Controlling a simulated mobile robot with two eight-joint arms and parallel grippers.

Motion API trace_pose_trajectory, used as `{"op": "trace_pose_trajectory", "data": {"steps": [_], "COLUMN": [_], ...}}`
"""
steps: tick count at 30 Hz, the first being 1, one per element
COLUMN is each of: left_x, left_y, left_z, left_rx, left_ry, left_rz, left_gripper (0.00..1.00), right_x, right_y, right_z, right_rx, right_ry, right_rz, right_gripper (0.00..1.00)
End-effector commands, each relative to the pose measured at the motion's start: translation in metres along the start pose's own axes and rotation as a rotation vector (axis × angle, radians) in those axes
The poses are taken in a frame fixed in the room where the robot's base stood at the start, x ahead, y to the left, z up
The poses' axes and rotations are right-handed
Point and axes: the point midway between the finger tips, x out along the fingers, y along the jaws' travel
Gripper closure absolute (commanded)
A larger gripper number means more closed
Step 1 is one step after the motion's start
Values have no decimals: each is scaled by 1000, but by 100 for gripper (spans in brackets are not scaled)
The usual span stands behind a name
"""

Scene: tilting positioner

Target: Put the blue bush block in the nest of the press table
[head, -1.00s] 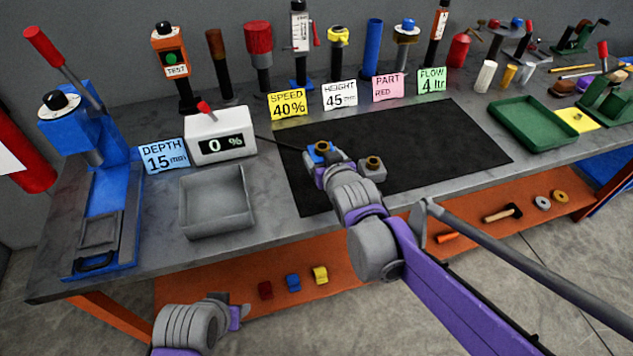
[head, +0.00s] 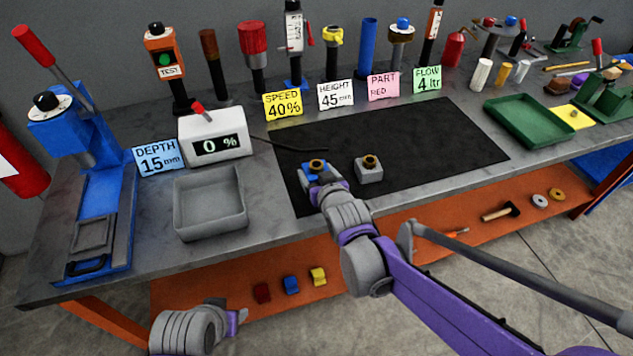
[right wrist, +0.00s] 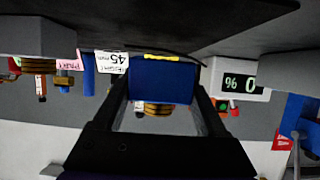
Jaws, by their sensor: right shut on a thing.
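The blue bush block (head: 315,169) has a brass bush on top and is over the left part of the black mat. My right gripper (head: 324,186) is shut on it. In the right wrist view the blue block (right wrist: 165,82) sits between the two dark fingers, with the brass bush showing. I cannot tell whether it touches the mat. The press table (head: 75,265) is part of the blue press at the far left; its nest (head: 94,234) is a grey square frame and looks empty. My left gripper (head: 238,321) is low, in front of the bench, its jaw gap unclear.
A grey bush block (head: 369,174) stands on the mat (head: 440,150), close right of the blue one. A grey tray (head: 210,225) and the 0 % readout box (head: 214,138) lie between the mat and the press. Cards and upright tools line the back.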

Motion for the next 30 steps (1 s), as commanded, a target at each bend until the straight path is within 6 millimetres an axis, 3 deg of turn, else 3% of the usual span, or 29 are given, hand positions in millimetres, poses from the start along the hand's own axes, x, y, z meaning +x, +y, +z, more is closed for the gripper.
{"op": "trace_pose_trajectory", "data": {"steps": [6, 20, 21, 24, 30], "left_x": [3, 6, 6, 6, 6], "left_y": [0, 0, 0, 0, 0], "left_z": [2, 4, 4, 3, 3], "left_rx": [0, 0, 0, 0, 0], "left_ry": [-1, -2, -2, -2, -2], "left_rz": [0, 0, 0, 0, 0], "left_gripper": [50, 50, 50, 50, 50], "right_x": [11, 13, 13, 13, 13], "right_y": [0, 0, 0, 0, 0], "right_z": [25, 31, 31, 31, 31], "right_rx": [0, 0, 0, 0, 0], "right_ry": [3, 2, 0, 0, 0], "right_rz": [0, -1, 0, 0, 0], "right_gripper": [100, 100, 20, 2, 0]}}
